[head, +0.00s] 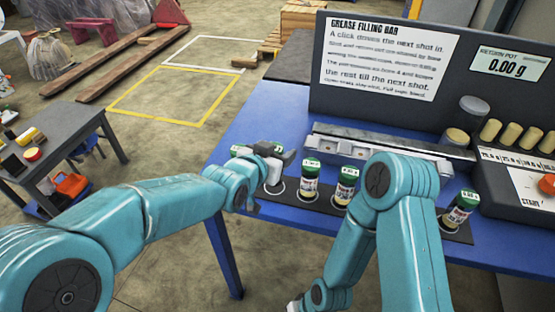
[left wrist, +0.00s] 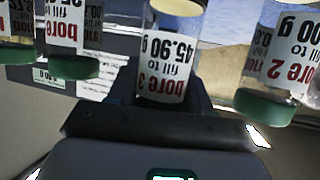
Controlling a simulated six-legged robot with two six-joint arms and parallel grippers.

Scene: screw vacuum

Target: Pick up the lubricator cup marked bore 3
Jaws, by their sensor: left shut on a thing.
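The lubricator cup marked bore 3 (left wrist: 160,72) is in the middle of the left wrist view, upside down in that picture, its label reading fill to 45.90 g. My left gripper (head: 272,160) is shut on it at the row of cups on the blue table; the jaws (left wrist: 158,108) hide its cap end.
Green-capped cups (head: 310,178) and (head: 346,184) stand close right of my left gripper. Another cup (head: 460,210) stands farther right, past my right arm. A grey rail block (head: 380,150) lies behind the row. The grease filling sign (head: 388,60) rises at the back.

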